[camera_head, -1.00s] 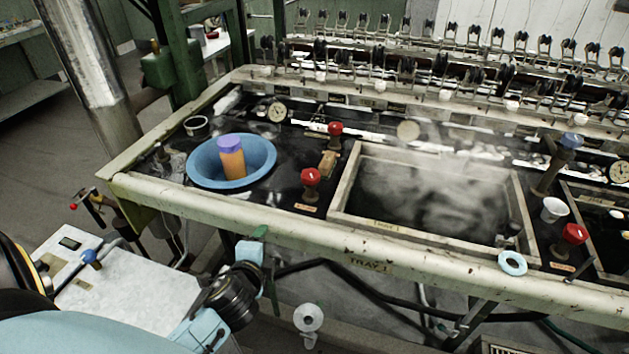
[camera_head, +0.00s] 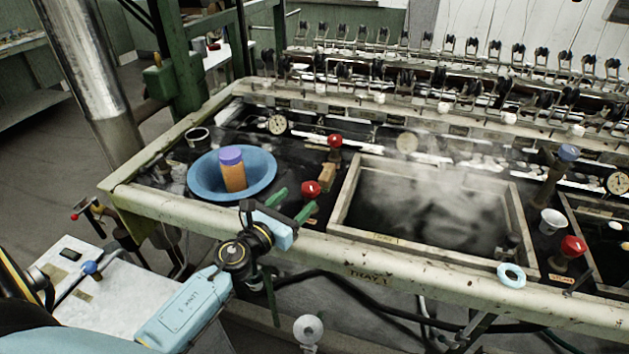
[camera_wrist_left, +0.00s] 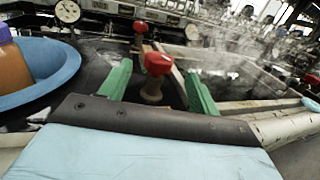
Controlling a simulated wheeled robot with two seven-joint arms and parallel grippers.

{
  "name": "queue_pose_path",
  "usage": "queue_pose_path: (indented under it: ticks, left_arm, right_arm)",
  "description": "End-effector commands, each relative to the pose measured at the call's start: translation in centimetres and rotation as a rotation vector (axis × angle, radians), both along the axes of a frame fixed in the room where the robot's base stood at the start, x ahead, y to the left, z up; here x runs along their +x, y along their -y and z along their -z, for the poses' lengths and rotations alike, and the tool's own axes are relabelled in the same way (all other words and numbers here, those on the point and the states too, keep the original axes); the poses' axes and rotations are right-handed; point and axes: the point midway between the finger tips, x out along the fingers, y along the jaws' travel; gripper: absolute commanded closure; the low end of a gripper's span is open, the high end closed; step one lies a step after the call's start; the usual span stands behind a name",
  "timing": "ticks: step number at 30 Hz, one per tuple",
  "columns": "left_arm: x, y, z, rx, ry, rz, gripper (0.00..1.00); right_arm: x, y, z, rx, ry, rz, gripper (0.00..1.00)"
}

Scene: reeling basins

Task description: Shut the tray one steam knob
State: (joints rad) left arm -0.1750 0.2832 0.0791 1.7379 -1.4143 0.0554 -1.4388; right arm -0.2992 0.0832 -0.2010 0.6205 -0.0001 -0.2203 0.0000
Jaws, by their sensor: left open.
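A red knob (camera_head: 310,188) stands on a pale stem on the dark deck, left of the steaming wooden-framed basin marked TRAY 1 (camera_head: 347,209). My left gripper (camera_head: 292,206) is open and empty, just in front of this knob over the basin bench's front rail. In the left wrist view the red knob (camera_wrist_left: 158,63) shows ahead between the two green fingers (camera_wrist_left: 157,88), with no clear contact. The small label by the knob is mostly hidden by a finger. A second red knob (camera_head: 335,141) stands farther back. My right gripper is out of view.
A blue bowl (camera_head: 204,192) with an orange, purple-topped bottle (camera_head: 232,170) sits left of the knob. A wooden block (camera_head: 327,176) lies behind the knob.

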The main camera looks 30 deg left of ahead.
Motion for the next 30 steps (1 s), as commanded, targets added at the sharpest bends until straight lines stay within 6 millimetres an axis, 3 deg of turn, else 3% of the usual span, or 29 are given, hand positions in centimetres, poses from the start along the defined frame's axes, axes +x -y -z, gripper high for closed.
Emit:
queue_pose_path:
  ticks: [6, 13, 18, 27, 30]
  left_arm:
    - [4.4, 0.2, -0.1, -0.004, 0.002, -0.001, 0.38]
    - [7.7, 0.2, 0.0, -0.003, 0.001, -0.001, 0.38]
    - [8.8, 0.3, 0.0, -0.004, 0.000, 0.000, 0.38]
    - [9.0, 0.3, 0.0, -0.004, 0.000, 0.000, 0.38]
    - [9.0, 0.3, 0.0, -0.004, 0.000, 0.000, 0.48]
  right_arm:
    - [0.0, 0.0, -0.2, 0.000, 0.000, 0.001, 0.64]
    - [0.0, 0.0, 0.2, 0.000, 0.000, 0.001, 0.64]
    - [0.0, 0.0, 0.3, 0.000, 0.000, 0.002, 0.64]
    - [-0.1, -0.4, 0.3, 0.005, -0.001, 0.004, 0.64]
    - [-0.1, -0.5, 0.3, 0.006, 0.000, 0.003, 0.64]
